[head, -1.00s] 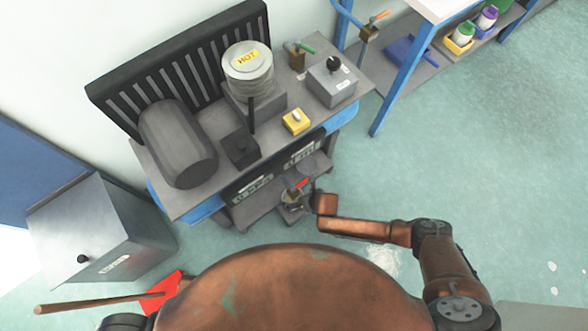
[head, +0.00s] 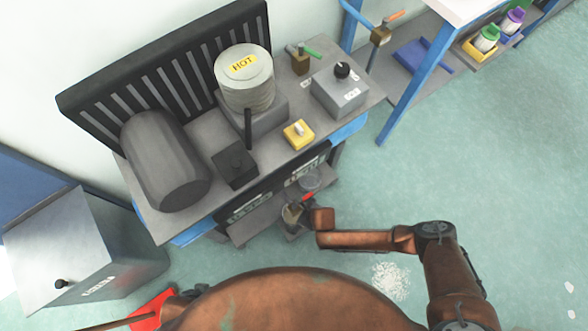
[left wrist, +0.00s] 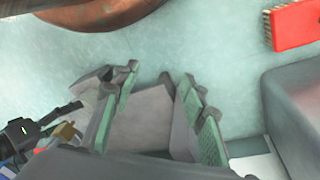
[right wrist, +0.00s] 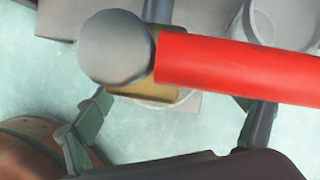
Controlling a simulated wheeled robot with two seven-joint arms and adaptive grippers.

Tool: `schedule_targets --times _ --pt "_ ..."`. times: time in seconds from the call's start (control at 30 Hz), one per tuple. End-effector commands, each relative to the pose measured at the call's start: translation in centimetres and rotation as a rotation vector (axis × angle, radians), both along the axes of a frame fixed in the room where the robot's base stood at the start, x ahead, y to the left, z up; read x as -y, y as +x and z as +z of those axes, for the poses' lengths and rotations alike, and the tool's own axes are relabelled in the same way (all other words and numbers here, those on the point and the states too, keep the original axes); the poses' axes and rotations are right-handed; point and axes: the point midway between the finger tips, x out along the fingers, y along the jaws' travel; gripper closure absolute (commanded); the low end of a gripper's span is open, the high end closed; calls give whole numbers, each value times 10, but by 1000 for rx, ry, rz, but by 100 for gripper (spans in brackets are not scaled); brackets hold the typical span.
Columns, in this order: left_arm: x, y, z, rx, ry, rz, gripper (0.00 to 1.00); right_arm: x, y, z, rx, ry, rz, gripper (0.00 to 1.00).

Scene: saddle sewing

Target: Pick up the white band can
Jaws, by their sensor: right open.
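I cannot clearly pick out a can with a white band. On the low shelf under the bench, a pale round vessel (head: 290,216) stands beneath a red-handled fitting (head: 307,197); a second clear round vessel (head: 310,180) stands behind it. My right gripper (right wrist: 178,112) is open. In the right wrist view, the fitting's red handle (right wrist: 235,67) and grey knob cross just in front of its fingers, and the pale vessel's rim (right wrist: 165,103) shows partly between them. My left gripper (left wrist: 152,105) is open and empty over the floor, seen only in the left wrist view.
The bench (head: 210,150) carries a grey drum (head: 160,160), a stack marked HOT (head: 245,80) and switch boxes. A grey cabinet (head: 75,245) stands left. A far shelf holds green-topped (head: 486,38) and purple-topped (head: 513,20) containers. Floor at right is mostly clear.

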Motion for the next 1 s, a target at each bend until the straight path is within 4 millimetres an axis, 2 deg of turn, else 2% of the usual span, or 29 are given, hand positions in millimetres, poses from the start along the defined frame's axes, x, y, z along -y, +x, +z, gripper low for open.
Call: schedule_targets --times 0.03,0.2,0.4,0.63,1.0 --pt "5 4 -12 17 -12 0 60 -1 0 -10 -5 1 -1 10" --pt "18 22 -31 97 -50 3 60 -6 4 -24 -4 0 -2 10" --pt "25 32 -37 142 -69 7 60 -9 8 -28 -1 1 -1 10" --pt "25 33 -36 144 -70 7 60 -8 8 -27 0 1 -1 11" --pt "25 32 -37 143 -69 7 60 -8 8 -27 0 0 -1 36"
